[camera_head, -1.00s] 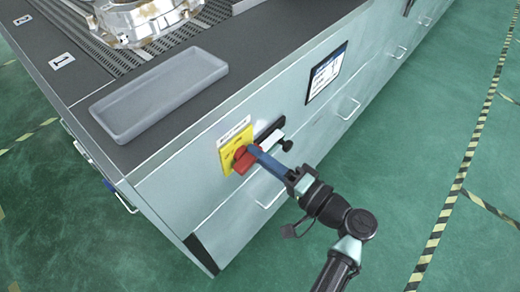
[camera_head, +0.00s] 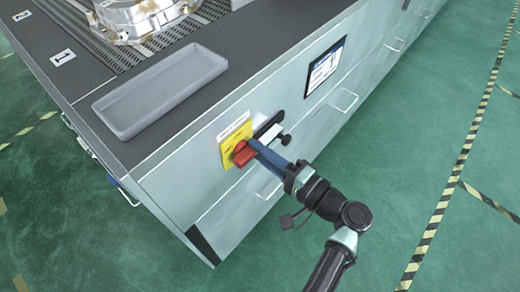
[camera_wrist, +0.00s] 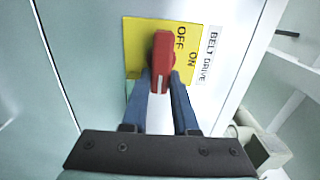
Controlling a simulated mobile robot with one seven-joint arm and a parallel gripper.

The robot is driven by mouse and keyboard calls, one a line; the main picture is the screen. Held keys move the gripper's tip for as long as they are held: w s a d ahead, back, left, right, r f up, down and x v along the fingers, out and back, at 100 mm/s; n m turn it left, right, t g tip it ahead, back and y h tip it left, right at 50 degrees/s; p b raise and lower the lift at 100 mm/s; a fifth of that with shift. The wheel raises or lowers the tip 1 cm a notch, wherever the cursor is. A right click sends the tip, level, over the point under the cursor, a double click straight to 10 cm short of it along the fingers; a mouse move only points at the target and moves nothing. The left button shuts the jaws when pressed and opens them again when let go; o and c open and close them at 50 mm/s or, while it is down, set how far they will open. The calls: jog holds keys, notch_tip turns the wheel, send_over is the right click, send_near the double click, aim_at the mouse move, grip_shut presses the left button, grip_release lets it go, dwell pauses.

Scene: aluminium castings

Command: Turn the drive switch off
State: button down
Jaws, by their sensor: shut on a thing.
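The drive switch is a red handle (camera_head: 240,154) on a yellow plate (camera_head: 228,157), set in the pale front panel of the bench. In the wrist view the red handle (camera_wrist: 163,55) stands upright in the picture on the yellow plate (camera_wrist: 140,40). The words OFF and ON are printed to its right, beside a BELT DRIVE label (camera_wrist: 209,55). My gripper (camera_head: 254,148) is at the handle. Its blue fingers (camera_wrist: 162,82) lie on both sides of the handle's lower end, shut on it. The fingers hide part of the plate.
A black and white fitting with a dark knob (camera_head: 285,140) sits just right of the switch, close to my fingers. A screen (camera_head: 325,66) and drawer handles (camera_head: 345,101) lie farther along the panel. A grey tray (camera_head: 160,90) rests on top. The green floor is clear.

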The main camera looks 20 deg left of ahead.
jog(key=c, duration=0.7)
grip_release()
jog(key=shift+f, duration=0.1)
jog(key=shift+s, duration=0.1)
jog(key=shift+f, duration=0.1)
